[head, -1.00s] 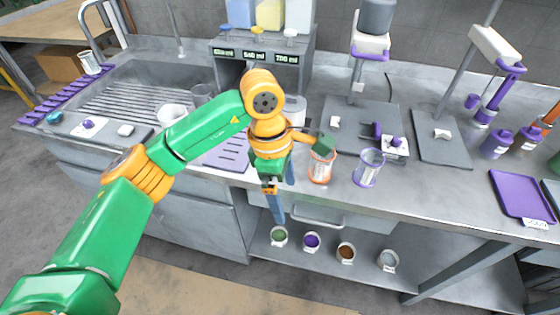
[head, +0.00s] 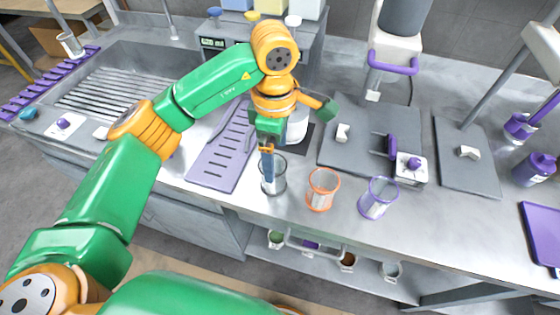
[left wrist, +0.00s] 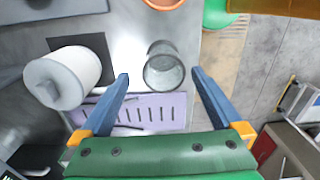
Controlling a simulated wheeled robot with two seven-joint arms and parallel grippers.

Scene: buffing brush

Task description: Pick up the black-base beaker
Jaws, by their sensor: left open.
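The black-base beaker (head: 273,184) is a clear glass with a dark rim and base, standing upright on the counter left of the orange beaker. It also shows in the left wrist view (left wrist: 163,72), ahead of and between the two fingers. My left gripper (head: 267,165) is open and points down at the beaker, one finger overlapping its rim in the head view. In the left wrist view the blue fingertips (left wrist: 161,75) lie one on each side of the beaker, with gaps. I cannot tell the exact height between tips and rim. My right gripper is not in view.
An orange beaker (head: 322,190) and a purple beaker (head: 379,198) stand to the right. A purple slotted mat (head: 212,172) lies to the left. A white cylinder (left wrist: 62,76) on a black pad stands close by. Grey stand plates and a sink lie farther off.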

